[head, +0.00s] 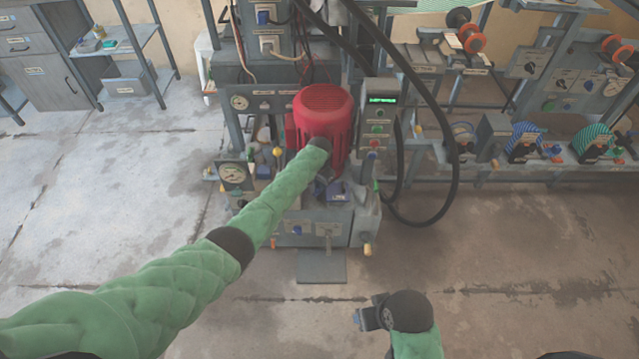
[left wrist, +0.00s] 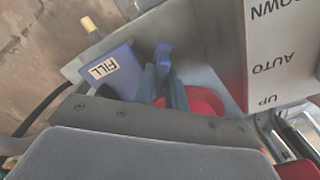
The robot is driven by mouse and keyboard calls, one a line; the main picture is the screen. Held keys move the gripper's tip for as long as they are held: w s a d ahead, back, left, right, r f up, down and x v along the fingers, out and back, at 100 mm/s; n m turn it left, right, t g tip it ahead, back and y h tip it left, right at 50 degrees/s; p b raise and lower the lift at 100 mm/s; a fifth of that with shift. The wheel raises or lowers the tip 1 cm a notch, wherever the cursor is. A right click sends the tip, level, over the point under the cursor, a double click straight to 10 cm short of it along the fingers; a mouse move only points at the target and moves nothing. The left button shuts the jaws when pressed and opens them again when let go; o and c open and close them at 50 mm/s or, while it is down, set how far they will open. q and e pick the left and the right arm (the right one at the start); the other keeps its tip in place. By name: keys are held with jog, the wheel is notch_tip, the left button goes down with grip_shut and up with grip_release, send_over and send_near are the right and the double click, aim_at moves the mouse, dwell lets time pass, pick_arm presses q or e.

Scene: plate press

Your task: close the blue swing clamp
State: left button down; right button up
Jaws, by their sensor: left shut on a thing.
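My left arm reaches to the press in the head view, and its gripper (head: 328,180) is low in front of the red motor housing, partly hidden by the wrist. In the left wrist view its blue-tipped fingers (left wrist: 164,62) are close together, shut on a small blue part that I take for the blue swing clamp; the fingers largely hide it.
The red motor housing (head: 322,112) stands above the work area. A control box (head: 380,115) with a green display is to its right, with thick black hoses looping beside it. A panel marked DOWN, AUTO, UP (left wrist: 285,45) is close to the left gripper. The floor in front is clear.

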pick_arm(q)
jog(key=m, duration=0.3)
jog(key=shift+m, duration=0.4)
jog(key=m, duration=0.4)
jog(key=shift+m, duration=0.9)
pick_arm(e)
jog(key=shift+s+d+r, duration=0.2)
jog(key=shift+d+r, duration=0.1)
jog(key=shift+d, duration=0.15)
pick_arm(q)
jog(key=shift+m, duration=0.4)
pick_arm(e)
jog(key=shift+a, duration=0.2)
pick_arm(q)
jog(key=c, duration=1.5)
grip_release()
jog(key=shift+o, duration=0.3)
pick_arm(e)
jog(key=shift+d+f+g, duration=0.1)
jog(key=shift+d+g, duration=0.2)
jog(key=shift+d, duration=0.05)
jog(key=shift+s, duration=0.1)
